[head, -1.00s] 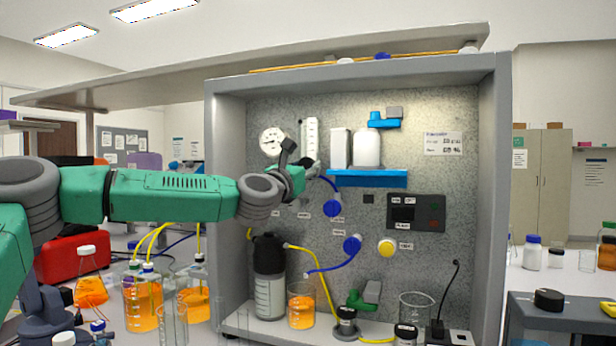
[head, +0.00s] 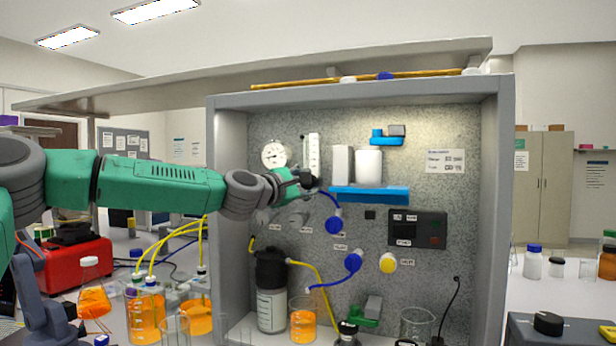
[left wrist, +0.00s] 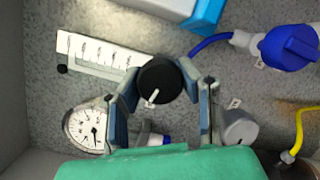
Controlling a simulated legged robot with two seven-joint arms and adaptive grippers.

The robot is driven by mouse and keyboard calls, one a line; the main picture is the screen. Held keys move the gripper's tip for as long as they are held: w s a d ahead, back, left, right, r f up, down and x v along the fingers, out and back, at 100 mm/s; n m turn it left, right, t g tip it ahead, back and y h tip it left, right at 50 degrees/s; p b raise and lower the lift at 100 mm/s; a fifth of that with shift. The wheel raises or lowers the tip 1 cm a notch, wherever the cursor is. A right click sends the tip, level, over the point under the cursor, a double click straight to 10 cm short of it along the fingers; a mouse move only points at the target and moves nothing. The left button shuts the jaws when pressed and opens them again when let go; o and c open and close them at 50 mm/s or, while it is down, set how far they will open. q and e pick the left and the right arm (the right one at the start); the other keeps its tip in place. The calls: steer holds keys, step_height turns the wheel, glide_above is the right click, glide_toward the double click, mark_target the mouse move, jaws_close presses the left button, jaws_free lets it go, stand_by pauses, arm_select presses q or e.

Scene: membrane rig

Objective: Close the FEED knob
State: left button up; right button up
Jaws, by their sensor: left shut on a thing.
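A round black knob (left wrist: 160,82) with a white pointer line shows in the left wrist view, beside the lower end of the flow meter. My left gripper (left wrist: 163,78) has one finger on each side of this knob and is shut on it. I cannot read a label on it, so I cannot confirm that it is the FEED knob. In the head view my left gripper (head: 304,181) is at the back panel below the flow meter (head: 313,154) and hides most of the knob. My right gripper is not in view.
A pressure gauge (left wrist: 88,129) and a grey knob (left wrist: 238,126) are close to the fingers. A blue shelf (head: 368,194) with white containers juts out to the right. Blue valves (head: 334,225) with tubing sit lower. Bottles and a beaker (head: 303,322) stand on the rig floor.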

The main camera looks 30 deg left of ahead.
arm_select(q)
steer(key=m+p, duration=0.1)
steer(key=r+m+g+p, duration=0.1)
steer(key=m+p, duration=0.1)
steer(key=shift+m, duration=0.3)
steer(key=m+p, duration=0.1)
steer(key=m+g+p, duration=0.1)
steer(key=m+p, duration=0.2)
steer(key=shift+d+f+y, duration=0.1)
steer(key=shift+f+y, duration=0.15)
steer(key=shift+y, duration=0.05)
steer(key=m+p, duration=0.1)
steer(key=m+g+y+p, duration=0.1)
steer(key=m, duration=0.1)
steer(key=shift+f+p, duration=0.25)
steer(key=shift+p, duration=0.1)
steer(key=shift+d+f+m+g+y+p, duration=0.1)
steer(key=shift+f+m+g+y+p, duration=0.15)
steer(key=shift+m+g+y+p, duration=0.45)
steer(key=shift+s+f+m, duration=0.1)
steer(key=shift+m, duration=0.3)
steer(key=shift+f, duration=0.1)
steer(key=o, duration=1.2)
steer(key=shift+r+t, duration=0.25)
steer(key=shift+t, duration=0.05)
